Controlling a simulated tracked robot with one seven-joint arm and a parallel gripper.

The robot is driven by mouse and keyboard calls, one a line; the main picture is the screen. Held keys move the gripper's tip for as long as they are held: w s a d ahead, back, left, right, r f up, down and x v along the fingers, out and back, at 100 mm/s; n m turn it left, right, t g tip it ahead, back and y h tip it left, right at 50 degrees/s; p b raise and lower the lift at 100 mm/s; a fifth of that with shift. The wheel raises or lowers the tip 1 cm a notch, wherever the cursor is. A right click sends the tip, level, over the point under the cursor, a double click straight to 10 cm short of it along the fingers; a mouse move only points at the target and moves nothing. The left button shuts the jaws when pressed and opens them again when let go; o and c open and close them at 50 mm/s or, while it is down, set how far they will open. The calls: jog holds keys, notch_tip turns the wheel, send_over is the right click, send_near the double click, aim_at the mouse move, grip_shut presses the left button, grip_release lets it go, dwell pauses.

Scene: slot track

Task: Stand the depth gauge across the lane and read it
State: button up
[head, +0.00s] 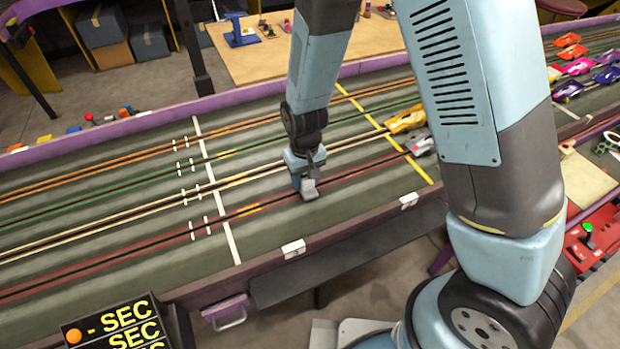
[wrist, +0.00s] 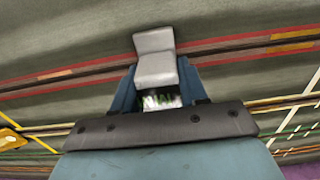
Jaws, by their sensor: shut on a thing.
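My gripper (head: 304,182) is low over the slot track, at the nearest lane, whose slot has red lines (head: 110,274). In the wrist view my gripper (wrist: 157,88) is shut on a small light grey block-like thing, which I take to be the depth gauge (wrist: 154,57). The gauge (head: 309,190) is small and partly hidden by my gripper in the head view. A pale patch with green marks shows between the fingers in the wrist view. The gauge appears beside the red-lined slot; I cannot tell whether it touches the track. No reading can be made out.
A yellow car (head: 406,120) and a silver car (head: 421,143) stand by the yellow cross line, right of my gripper. A white cross line (head: 217,190) lies to the left. White blocks (head: 294,249) sit on the near edge. Several cars (head: 579,66) stand far right.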

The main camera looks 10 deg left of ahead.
aim_at(305, 174)
jog(key=shift+f, duration=0.15)
jog(key=o, duration=1.2)
jog(key=shift+o, duration=0.2)
notch_tip(305, 174, up, 12)
